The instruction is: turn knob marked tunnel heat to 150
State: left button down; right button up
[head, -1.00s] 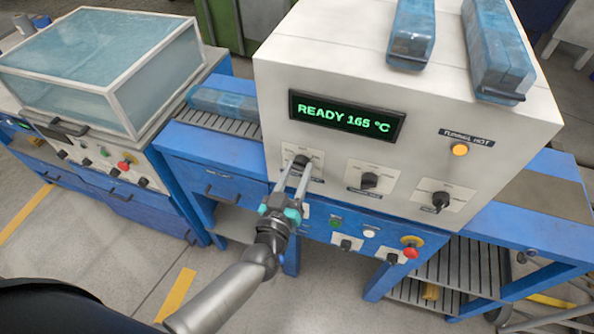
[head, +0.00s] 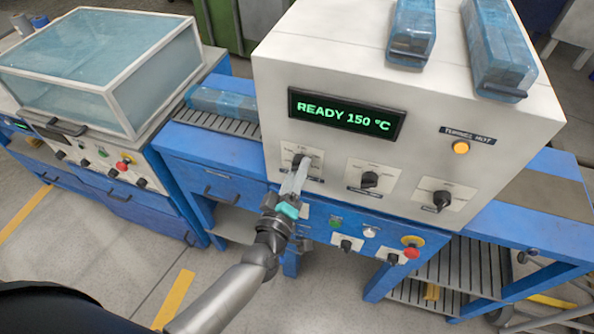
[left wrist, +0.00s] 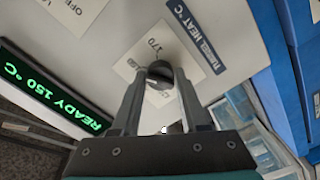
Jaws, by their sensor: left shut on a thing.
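The tunnel heat knob (left wrist: 159,76) is a dark round knob on a white dial plate, with its label (left wrist: 197,37) beside it in the left wrist view. In the head view the knob (head: 300,160) is the leftmost of three on the white cabinet, partly hidden by my fingers. My left gripper (head: 299,170) is shut on it; in the left wrist view its two fingers (left wrist: 158,88) sit on either side of the knob. The green display (head: 346,114) reads READY 150 °C. My right gripper is not in view.
Two more dark knobs, the middle one (head: 370,180) and the right one (head: 442,200), sit on the same face. Below are small buttons and a red button (head: 411,252). A lit orange lamp (head: 460,148) is at upper right. Blue wrapped packs (head: 413,30) lie on top.

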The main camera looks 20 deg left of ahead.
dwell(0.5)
pick_arm(q)
jog(key=shift+c, duration=2.1)
grip_release()
jog(key=s, duration=1.5)
jog(key=shift+s+a+b, duration=0.15)
jog(key=shift+a+b, duration=0.1)
jog(key=shift+b, duration=0.15)
jog(key=s+f+m+g+h+b, duration=0.1)
jog(key=s+f+m+g+b, duration=0.25)
jog(key=f, duration=1.05)
jog(key=s+f+m+g+h+b, duration=0.1)
jog(key=s+f+m+g+b, duration=0.2)
jog(key=f, duration=1.2)
jog(key=s+a+f+m+g+y+b, duration=0.1)
jog(key=s+a+f+m+g+b, duration=0.1)
jog(key=s+f+g, duration=0.3)
jog(key=s+a+f+m+g+y+b, duration=0.1)
jog(key=s+a+f+m+g+b, duration=0.2)
jog(key=s+f, duration=1)
notch_tip(320, 180, down, 2)
jog(key=shift+a+f+m+g+y, duration=0.1)
jog(key=shift+a+m+g+y, duration=0.35)
jog(key=shift+g, duration=0.8)
